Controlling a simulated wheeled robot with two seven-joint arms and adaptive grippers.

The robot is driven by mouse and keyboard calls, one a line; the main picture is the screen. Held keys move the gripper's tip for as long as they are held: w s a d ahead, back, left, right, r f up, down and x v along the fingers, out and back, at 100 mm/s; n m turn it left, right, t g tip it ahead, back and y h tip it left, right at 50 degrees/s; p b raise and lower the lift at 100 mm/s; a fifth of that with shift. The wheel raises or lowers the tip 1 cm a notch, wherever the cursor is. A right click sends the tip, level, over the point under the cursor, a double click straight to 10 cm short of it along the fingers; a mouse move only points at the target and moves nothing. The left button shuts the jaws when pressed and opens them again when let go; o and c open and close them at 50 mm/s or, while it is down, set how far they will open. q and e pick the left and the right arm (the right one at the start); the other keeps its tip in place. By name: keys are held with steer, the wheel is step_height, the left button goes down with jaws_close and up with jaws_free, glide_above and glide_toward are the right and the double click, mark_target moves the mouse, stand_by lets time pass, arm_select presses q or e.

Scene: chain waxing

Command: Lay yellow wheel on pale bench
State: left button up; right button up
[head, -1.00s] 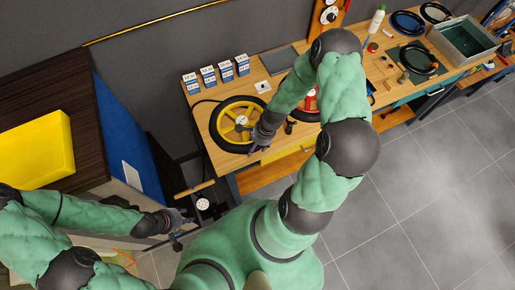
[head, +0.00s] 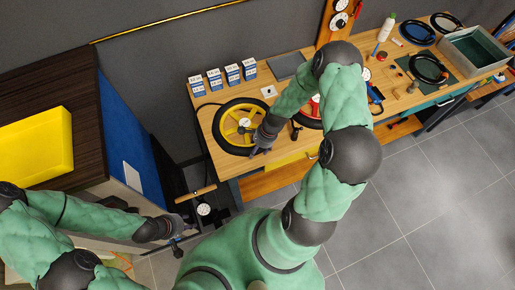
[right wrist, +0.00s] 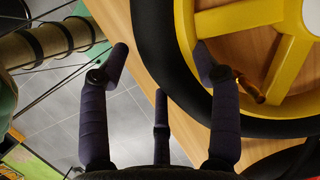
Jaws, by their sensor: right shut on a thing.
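The yellow wheel (head: 233,128), with a black tyre, is at the left end of the pale wooden bench (head: 218,163). In the right wrist view the yellow rim and spokes (right wrist: 236,15) fill the upper right, over the wood. My right gripper (head: 263,142) is at the wheel's near right side. Its dark fingers (right wrist: 162,68) are on either side of the tyre and rim, shut on the wheel. Whether the wheel rests fully on the wood is not clear. My left gripper (head: 176,236) is away from the bench at lower left; its jaw state is unclear.
A red wheel (head: 314,103) lies just right, partly behind my arm. Several blue-white boxes (head: 214,79) stand along the back edge. A gauge (head: 204,209) and wooden handle (head: 195,193) are near my left gripper. A dark cabinet with a yellow bin (head: 38,150) stands left.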

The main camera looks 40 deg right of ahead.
steer(key=shift+a, duration=0.1)
steer(key=o, duration=1.7)
steer(key=shift+r+p, duration=2.6)
steer(key=shift+r, duration=0.4)
